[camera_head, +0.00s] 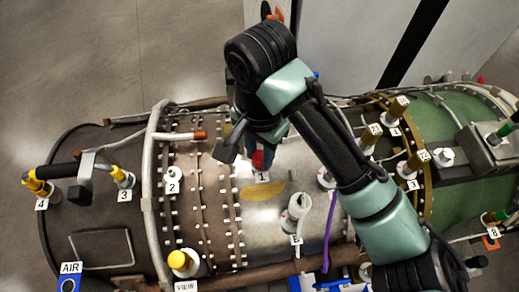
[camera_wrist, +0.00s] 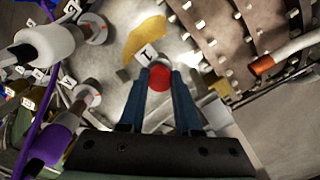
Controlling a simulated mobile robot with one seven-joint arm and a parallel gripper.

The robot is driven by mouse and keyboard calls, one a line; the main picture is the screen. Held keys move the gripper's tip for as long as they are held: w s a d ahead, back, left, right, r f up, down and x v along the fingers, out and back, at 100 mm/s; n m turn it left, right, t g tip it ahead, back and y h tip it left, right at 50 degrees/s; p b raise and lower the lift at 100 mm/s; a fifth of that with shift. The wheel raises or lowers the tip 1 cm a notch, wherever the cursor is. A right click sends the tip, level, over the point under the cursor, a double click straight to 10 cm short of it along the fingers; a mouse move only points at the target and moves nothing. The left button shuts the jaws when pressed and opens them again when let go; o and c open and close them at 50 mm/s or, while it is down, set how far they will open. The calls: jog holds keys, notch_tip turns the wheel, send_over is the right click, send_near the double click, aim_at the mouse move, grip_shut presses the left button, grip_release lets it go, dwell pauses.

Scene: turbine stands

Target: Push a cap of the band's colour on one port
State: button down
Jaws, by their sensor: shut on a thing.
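My gripper (camera_wrist: 172,90) is shut on a red cap (camera_wrist: 160,78), held between the blue fingertips in the wrist view. In the head view my gripper (camera_head: 264,150) points down over the middle of the turbine casing, and the red cap (camera_head: 258,160) shows just above the label 1 (camera_head: 262,177). The label 1 also lies just beyond the fingertips in the wrist view (camera_wrist: 148,54). Any port under the cap is hidden, so I cannot tell whether the cap touches one. A white port (camera_head: 173,172) stands at label 2, left of the gripper.
A white fitting (camera_head: 298,210) stands right of and below the gripper, near a purple cable (camera_head: 329,232). Several brass fittings (camera_head: 415,160) stand to the right. A yellow-topped port (camera_head: 181,261) stands by the VIEW label. An orange-tipped pipe (camera_head: 198,135) juts out left of the gripper.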

aim_at(260, 156)
jog(key=shift+s+f, duration=0.2)
jog(key=shift+f, duration=0.2)
jog(key=shift+f, duration=0.2)
jog(key=c, duration=0.8)
grip_release()
jog(key=shift+c, duration=0.2)
jog(key=o, duration=0.5)
jog(key=shift+w+r, duration=0.15)
jog(key=shift+r, duration=0.05)
jog(key=shift+r+p, duration=1.3)
jog(key=shift+p, duration=0.45)
jog(key=shift+w+r+p, duration=0.1)
jog(key=shift+r+p, duration=0.65)
jog(key=shift+r, duration=1.5)
